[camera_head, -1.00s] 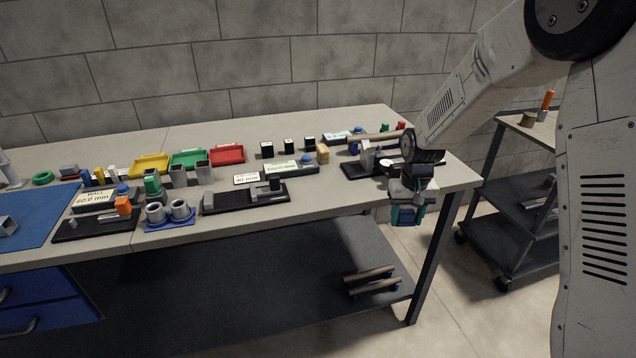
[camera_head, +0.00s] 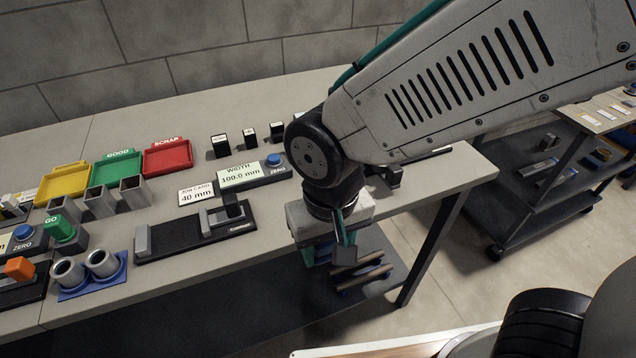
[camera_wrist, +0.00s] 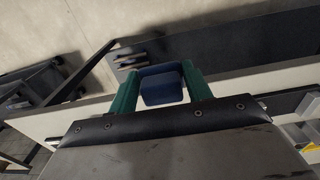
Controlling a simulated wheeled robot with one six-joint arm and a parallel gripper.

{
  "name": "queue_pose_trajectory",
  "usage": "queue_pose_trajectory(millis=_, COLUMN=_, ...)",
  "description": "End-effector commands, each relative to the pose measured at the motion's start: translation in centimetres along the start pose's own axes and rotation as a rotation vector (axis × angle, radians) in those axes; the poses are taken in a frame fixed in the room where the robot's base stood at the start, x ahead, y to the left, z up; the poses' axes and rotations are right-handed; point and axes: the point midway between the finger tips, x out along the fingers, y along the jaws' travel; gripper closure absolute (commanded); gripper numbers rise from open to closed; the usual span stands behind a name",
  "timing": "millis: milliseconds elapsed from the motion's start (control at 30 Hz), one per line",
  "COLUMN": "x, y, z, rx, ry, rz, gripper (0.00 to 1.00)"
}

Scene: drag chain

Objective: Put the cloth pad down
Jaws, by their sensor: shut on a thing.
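The cloth pad (camera_wrist: 161,86) is a dark blue block with rounded edges in the wrist view. My gripper (camera_wrist: 160,78) has its two green fingers on either side of the pad and is shut on it. In the head view my gripper (camera_head: 328,252) hangs in front of the workbench's front edge, to the right of the black width gauge. The pad cannot be made out clearly there.
The workbench (camera_head: 400,225) carries a black gauge (camera_head: 195,232), a width display (camera_head: 240,175), and yellow, green and red (camera_head: 168,157) trays. Rollers (camera_head: 365,275) lie on the lower shelf below my gripper. A dark cart (camera_head: 545,170) stands at the right.

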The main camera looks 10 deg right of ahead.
Motion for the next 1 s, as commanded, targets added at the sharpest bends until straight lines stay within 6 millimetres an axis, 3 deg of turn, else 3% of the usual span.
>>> queue_pose_trajectory(millis=133, x=0.3, y=0.5, z=-1.7, rx=-0.001, ry=-0.003, rz=0.001, gripper=0.72)
queue_pose_trajectory(millis=600, x=1.4, y=4.5, z=-12.9, rx=-0.005, ry=-0.001, rz=0.000, gripper=0.72)
queue_pose_trajectory(millis=833, x=1.7, y=5.2, z=-14.6, rx=-0.006, ry=-0.001, rz=0.000, gripper=0.72)
queue_pose_trajectory(millis=1000, x=3.6, y=5.2, z=-14.5, rx=-0.007, ry=-0.004, rz=0.001, gripper=0.72)
